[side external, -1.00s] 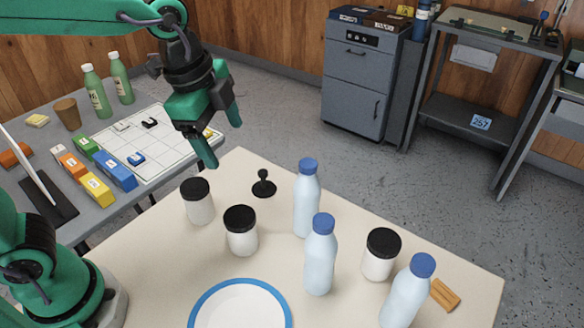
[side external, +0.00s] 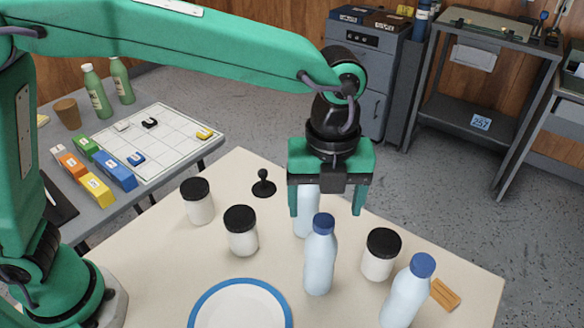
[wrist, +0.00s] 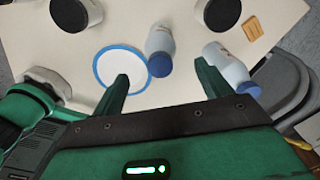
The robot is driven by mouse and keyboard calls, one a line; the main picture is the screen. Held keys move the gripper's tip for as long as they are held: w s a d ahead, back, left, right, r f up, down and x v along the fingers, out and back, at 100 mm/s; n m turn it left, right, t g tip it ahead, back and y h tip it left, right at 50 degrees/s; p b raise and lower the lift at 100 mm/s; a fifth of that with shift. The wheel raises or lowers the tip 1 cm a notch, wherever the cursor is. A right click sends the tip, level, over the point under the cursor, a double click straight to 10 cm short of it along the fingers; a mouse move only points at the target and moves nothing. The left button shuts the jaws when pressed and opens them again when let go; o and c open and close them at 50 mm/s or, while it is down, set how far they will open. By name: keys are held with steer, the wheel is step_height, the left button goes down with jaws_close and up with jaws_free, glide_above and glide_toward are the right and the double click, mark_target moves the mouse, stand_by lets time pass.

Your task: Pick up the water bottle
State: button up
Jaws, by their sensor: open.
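Three pale blue water bottles with blue caps stand upright on the cream table. In the side view the middle bottle (side external: 319,268) is just below my gripper (side external: 326,206). The back bottle (side external: 306,222) is partly covered by my gripper, its cap hidden. The right bottle (side external: 403,300) stands near the front. My gripper is open and points down with nothing held. In the wrist view, two bottles show, one (wrist: 160,42) between the fingers of my gripper (wrist: 162,72) and one (wrist: 226,65) beyond the right finger.
White jars with black lids (side external: 199,207) (side external: 242,237) (side external: 379,262) stand around the bottles. A blue-rimmed plate (side external: 240,308) lies at the front, a black knobbed object (side external: 263,185) at the back and a wooden piece (side external: 445,294) at the right. A grey side table (side external: 190,165) stands left.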

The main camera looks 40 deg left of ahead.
mark_target(323, 233)
steer(key=shift+f, duration=1.3)
steer(key=shift+f, duration=0.1)
steer(key=shift+f, duration=2.5)
steer(key=shift+c, duration=0.3)
jaws_close()
